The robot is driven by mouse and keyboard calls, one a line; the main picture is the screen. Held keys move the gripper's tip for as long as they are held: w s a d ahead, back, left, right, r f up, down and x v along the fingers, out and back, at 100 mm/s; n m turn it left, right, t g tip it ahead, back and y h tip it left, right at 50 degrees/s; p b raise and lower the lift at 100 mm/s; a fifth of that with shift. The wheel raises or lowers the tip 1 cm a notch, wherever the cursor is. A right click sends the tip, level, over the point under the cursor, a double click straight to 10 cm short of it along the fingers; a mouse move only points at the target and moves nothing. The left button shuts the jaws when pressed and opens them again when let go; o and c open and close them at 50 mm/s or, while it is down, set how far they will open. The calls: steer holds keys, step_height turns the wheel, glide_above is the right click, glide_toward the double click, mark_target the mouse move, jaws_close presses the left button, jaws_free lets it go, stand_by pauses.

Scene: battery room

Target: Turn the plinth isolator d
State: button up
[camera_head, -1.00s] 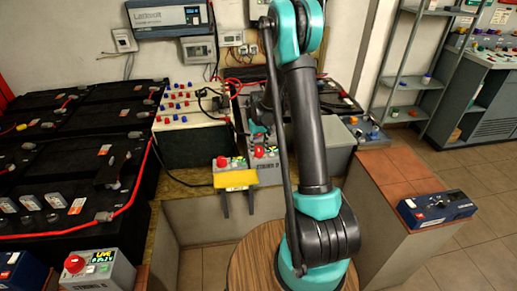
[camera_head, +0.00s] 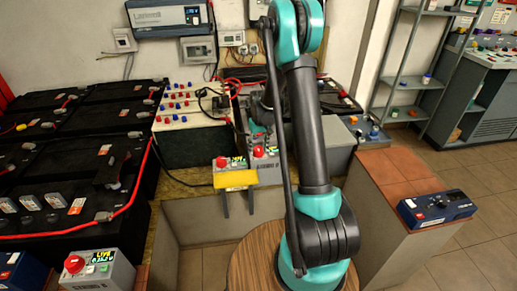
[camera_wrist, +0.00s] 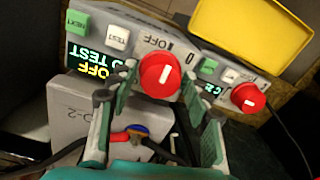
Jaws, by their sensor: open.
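A grey switch box (camera_wrist: 112,28) with a red rotary knob (camera_wrist: 160,75), NEXT and TEST buttons and a lit display reading OFF fills the upper wrist view. In the head view the same box (camera_head: 264,174) stands beside the arm, its label too small to read surely. My gripper (camera_wrist: 160,79) is open, with its two fingers on either side of the red knob. I cannot tell whether the pads touch it. The knob's white mark points up in the wrist view. In the head view my gripper (camera_head: 259,133) is partly hidden by the arm.
A similar box with a red knob (camera_wrist: 248,97) stands close beside, with a yellow plate (camera_wrist: 250,35) at it. A third such box (camera_head: 100,270) is at front left. Batteries (camera_head: 70,180) fill the left. A blue device (camera_head: 437,207) lies on the tiled block at right.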

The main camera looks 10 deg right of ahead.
mark_target(259, 149)
step_height(259, 149, up, 12)
steer(key=shift+d, duration=0.15)
stand_by(0.3)
steer(key=s+d+m+t, duration=0.1)
steer(key=s+d+t, duration=0.1)
steer(key=s, duration=1.3)
steer(key=s+d+m+t, duration=0.1)
steer(key=s+t, duration=0.1)
steer(key=s, duration=1.3)
steer(key=shift+s+d, duration=0.2)
steer(key=shift+d, duration=0.15)
steer(key=shift+c, duration=0.6)
